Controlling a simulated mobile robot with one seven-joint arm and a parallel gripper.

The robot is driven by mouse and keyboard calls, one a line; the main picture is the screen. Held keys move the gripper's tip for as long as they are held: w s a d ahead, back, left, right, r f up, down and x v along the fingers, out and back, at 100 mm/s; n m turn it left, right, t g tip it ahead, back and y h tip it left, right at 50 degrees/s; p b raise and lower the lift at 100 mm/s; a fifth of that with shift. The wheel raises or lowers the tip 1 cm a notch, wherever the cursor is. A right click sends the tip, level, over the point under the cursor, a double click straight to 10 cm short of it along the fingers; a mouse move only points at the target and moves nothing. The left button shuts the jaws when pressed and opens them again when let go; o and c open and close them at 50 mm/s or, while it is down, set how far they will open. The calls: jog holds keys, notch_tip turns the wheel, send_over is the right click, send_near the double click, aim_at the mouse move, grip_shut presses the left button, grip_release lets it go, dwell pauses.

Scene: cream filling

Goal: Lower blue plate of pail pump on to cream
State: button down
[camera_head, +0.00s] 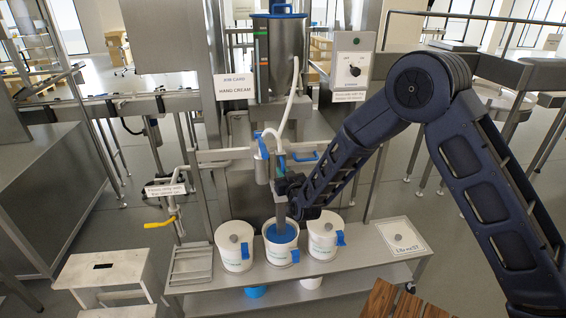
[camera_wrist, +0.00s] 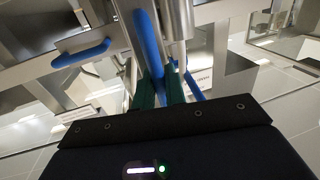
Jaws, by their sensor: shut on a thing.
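The pail pump (camera_head: 262,158) hangs upright on a metal stand, with a white hose at its top and a grey tube running down. Its blue plate (camera_head: 272,235) shows inside the rim of the open middle pail (camera_head: 281,255). I cannot tell whether it touches the cream, which is hidden. My gripper (camera_head: 281,186) is beside the pump's tube above that pail. In the wrist view my gripper (camera_wrist: 161,88) has its green fingers shut on the pump's blue handle (camera_wrist: 147,42). The exact grip point is partly hidden in the head view.
White lidded pails stand left (camera_head: 234,258) and right (camera_head: 322,250) of the middle pail on a metal bench (camera_head: 350,262). A yellow-handled valve (camera_head: 160,223) and a step stool (camera_head: 100,268) are at left. A control switch box (camera_head: 353,62) stands behind my arm.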

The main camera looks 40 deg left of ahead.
jog(key=shift+d+f, duration=0.1)
jog(key=shift+f, duration=0.55)
jog(key=c, duration=1.6)
grip_release()
jog(key=shift+f, duration=0.1)
jog(key=shift+o, duration=0.2)
jog(key=shift+s+d, duration=0.1)
jog(key=shift+s, duration=0.05)
jog(key=v, duration=1)
jog(key=shift+d, duration=0.2)
